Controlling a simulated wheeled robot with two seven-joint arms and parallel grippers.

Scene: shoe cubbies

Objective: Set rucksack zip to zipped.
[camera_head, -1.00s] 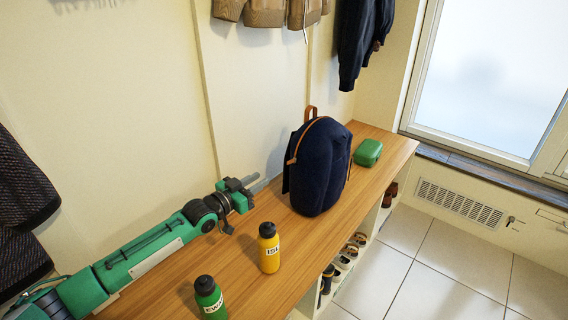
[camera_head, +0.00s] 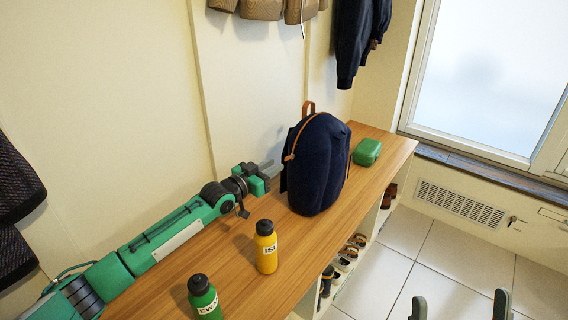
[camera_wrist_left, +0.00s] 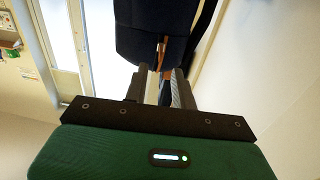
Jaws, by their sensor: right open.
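The dark navy rucksack (camera_head: 320,165) stands upright on the wooden bench, with a tan loop on top. A thin tan strip runs down its left side to a small tan tab (camera_head: 289,157), which looks like the zip pull. I cannot tell how far the zip is closed. My left gripper (camera_head: 270,175) is just left of the rucksack, fingers pointing at it. In the left wrist view the rucksack (camera_wrist_left: 140,38) and a tan tab (camera_wrist_left: 161,48) are just beyond its slightly parted, empty-looking fingers. My right gripper (camera_head: 460,306) shows only its two spread fingertips over the floor.
A yellow bottle (camera_head: 266,248) and a green bottle (camera_head: 204,298) stand on the bench (camera_head: 240,262) in front of my left arm. A green box (camera_head: 367,152) sits right of the rucksack. Coats hang above. Shoes are in cubbies below; the tiled floor at right is clear.

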